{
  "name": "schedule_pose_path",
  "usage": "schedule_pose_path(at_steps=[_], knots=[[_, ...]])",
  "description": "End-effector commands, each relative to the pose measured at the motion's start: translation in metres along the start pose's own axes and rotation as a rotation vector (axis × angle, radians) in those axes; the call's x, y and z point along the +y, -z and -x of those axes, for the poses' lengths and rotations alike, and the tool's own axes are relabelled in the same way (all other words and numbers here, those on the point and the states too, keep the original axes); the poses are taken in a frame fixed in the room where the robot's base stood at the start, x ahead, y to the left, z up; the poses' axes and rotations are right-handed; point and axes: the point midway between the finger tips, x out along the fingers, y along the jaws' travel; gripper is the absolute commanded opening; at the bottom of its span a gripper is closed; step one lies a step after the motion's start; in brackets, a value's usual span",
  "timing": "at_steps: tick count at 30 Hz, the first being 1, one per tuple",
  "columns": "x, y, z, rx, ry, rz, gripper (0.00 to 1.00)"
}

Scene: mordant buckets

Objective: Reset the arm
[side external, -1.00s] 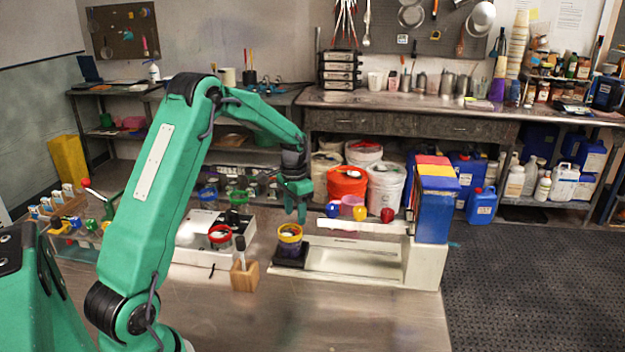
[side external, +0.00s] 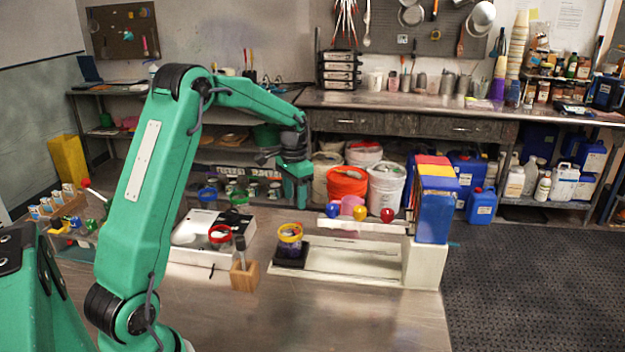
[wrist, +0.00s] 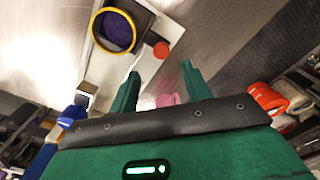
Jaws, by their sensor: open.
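My gripper (side external: 299,201) hangs fingers down in the side view, above and behind the yellow-rimmed cup (side external: 290,236). In the wrist view the two green fingers of my gripper (wrist: 161,72) stand apart with nothing between their tips. The cup sits on a black square base at the left end of a pale stand (side external: 350,262). In the wrist view its yellow rim (wrist: 134,36) and dark purple inside show beyond the left finger. My gripper is apart from the cup.
A wooden block (side external: 244,277) with a dark-handled tool stands in front. The front tabletop (side external: 330,320) is clear.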

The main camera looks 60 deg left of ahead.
Motion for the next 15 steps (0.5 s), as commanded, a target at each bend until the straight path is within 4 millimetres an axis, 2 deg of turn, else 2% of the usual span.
schedule_pose_path(at_steps=[8, 15], knots=[[0.035, -0.013, 0.038, 0.054, 0.022, -0.004, 0.48], [0.076, -0.037, 0.076, 0.119, 0.041, -0.005, 0.48]])
